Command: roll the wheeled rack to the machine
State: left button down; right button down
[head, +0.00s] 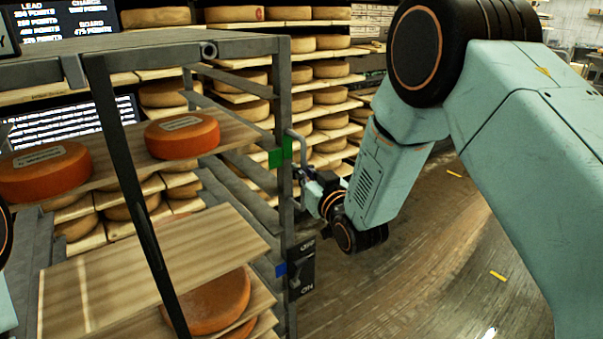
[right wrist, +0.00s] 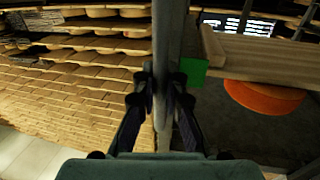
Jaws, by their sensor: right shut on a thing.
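The wheeled rack (head: 285,120) is a grey metal frame close in front of me, filling the left half of the head view. Its wooden boards carry orange cheese wheels (head: 182,137). An upright handle bar (head: 303,150) stands out from its right post. My right gripper (head: 305,177) is shut on this bar; the right wrist view shows the fingers (right wrist: 160,88) on both sides of the bar (right wrist: 161,50). My left gripper is out of view; only bits of my left arm show at the left edge. The rack's wheels are hidden. I cannot make out the machine.
A black OFF/ON switch panel (head: 301,269) sits low by the rack's right post. Tall shelves of pale cheese wheels (head: 331,68) stand behind. Dark screens (head: 75,128) show at the left. Wooden floor (head: 440,240) with yellow marks lies open on the right.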

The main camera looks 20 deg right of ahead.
jog(key=c, duration=1.8)
grip_release()
jog(key=shift+s+a, duration=0.1)
jog(key=shift+a, duration=0.05)
jog(key=o, duration=0.4)
jog(key=shift+s+a+r, duration=0.15)
jog(key=shift+s+a, duration=0.05)
jog(key=shift+s, duration=0.05)
jog(key=shift+w+d, duration=0.1)
jog(key=shift+d, duration=0.1)
jog(key=s+d, duration=0.1)
jog(key=s, duration=1.1)
jog(key=shift+d, duration=0.3)
jog(key=shift+w, duration=0.15)
